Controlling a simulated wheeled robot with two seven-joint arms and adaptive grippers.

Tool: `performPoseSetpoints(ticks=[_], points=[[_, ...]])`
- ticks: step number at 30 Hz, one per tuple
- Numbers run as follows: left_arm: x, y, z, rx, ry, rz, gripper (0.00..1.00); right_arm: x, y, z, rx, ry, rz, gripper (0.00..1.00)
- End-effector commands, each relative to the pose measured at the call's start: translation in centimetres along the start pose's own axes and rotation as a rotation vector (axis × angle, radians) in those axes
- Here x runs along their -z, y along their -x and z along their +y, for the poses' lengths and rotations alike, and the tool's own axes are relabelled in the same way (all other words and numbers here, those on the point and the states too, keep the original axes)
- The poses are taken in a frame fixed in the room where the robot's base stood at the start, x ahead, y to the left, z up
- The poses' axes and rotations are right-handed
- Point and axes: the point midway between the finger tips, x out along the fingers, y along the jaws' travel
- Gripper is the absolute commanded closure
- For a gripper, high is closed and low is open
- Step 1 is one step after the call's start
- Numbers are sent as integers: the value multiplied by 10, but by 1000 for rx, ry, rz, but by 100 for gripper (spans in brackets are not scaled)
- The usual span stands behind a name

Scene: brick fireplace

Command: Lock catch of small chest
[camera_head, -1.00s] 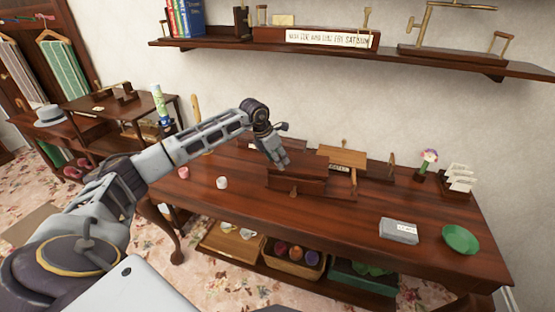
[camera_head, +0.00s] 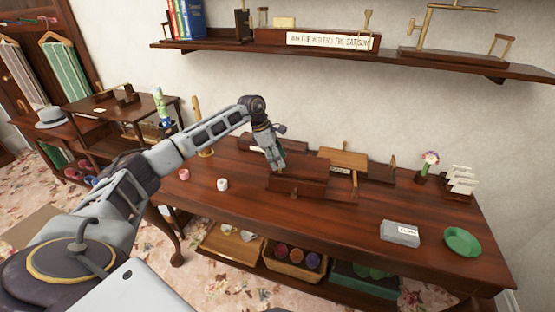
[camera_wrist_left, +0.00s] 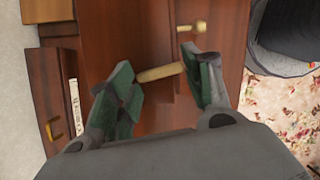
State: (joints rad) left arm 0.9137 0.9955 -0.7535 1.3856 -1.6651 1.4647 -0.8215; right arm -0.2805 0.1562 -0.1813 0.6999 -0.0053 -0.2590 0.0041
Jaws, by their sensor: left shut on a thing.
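A small dark wooden chest (camera_head: 303,190) sits on the long wooden table (camera_head: 370,225). My left gripper (camera_head: 279,168) reaches down at its back left top edge. In the left wrist view, the green-padded fingers of my left gripper (camera_wrist_left: 165,80) are closed on the ends of a short pale wooden peg (camera_wrist_left: 160,73). The peg lies across the gap between them, over dark red wood. I cannot tell whether this peg is the chest's catch. A second pale peg (camera_wrist_left: 190,27) stands nearby. My right gripper is in neither view.
A lighter wooden box (camera_head: 343,158) stands behind the chest to the right. Two small cups, one pink (camera_head: 184,174) and one white (camera_head: 222,184), stand left of it. A grey box (camera_head: 400,233) and a green bowl (camera_head: 463,241) lie right. A shelf (camera_head: 420,58) hangs above.

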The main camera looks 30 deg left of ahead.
Motion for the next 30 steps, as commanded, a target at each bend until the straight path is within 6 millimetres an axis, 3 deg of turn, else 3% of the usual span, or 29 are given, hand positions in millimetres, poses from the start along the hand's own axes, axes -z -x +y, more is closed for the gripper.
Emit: performPoseSetpoints(ticks=[8,15,22,29,30], points=[[-1,1,2,50,-125,-1,74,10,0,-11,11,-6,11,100],[-1,0,2,72,-178,-1,74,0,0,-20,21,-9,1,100],[-1,0,2,77,-188,-1,74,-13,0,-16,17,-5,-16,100],[-1,0,2,77,-188,-1,74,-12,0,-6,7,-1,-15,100],[-1,0,2,77,-188,-1,45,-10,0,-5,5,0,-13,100]])
